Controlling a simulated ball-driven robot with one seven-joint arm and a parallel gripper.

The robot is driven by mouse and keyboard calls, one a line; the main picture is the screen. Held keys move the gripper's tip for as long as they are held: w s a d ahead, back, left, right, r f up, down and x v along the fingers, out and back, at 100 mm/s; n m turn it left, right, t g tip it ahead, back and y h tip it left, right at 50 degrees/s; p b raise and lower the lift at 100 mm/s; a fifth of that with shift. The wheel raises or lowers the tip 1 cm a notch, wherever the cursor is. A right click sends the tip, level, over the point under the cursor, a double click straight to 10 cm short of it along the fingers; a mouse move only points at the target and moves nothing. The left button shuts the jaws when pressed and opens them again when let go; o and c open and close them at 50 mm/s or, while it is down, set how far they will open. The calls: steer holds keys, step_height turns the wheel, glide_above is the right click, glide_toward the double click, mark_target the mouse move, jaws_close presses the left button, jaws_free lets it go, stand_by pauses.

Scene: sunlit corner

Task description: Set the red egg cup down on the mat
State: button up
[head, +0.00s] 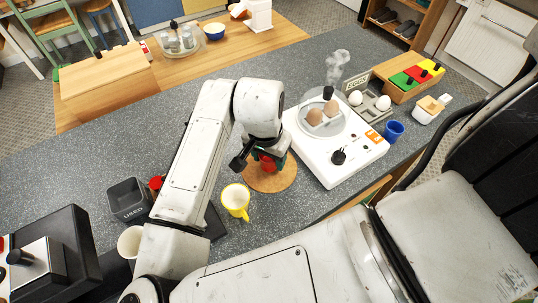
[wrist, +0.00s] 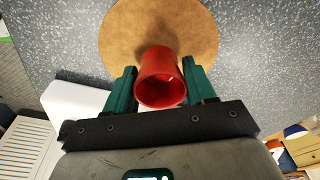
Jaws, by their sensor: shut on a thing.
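The red egg cup (head: 267,165) is between the fingers of my gripper (head: 262,158), and my arm partly hides it in the head view. In the wrist view the egg cup (wrist: 160,75) shows its open mouth, with the green fingers of my gripper (wrist: 161,90) on either side, shut on it. The round brown mat (head: 282,184) lies on the grey speckled counter below the cup. The mat (wrist: 125,35) lies behind the cup in the wrist view. I cannot tell whether the cup's base touches the mat.
A yellow mug (head: 236,198) stands just left of the mat. A white egg cooker (head: 345,160) with brown eggs stands close on its right. A blue cup (head: 394,130) is farther right. A black box (head: 127,200) stands at left.

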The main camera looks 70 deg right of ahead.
steer(key=shift+f, duration=0.4)
stand_by(0.7)
steer(key=o, duration=1.4)
steer(key=shift+o, duration=0.2)
steer(key=shift+r, duration=0.1)
steer(key=shift+r+p, duration=3)
steer(key=shift+r, duration=1)
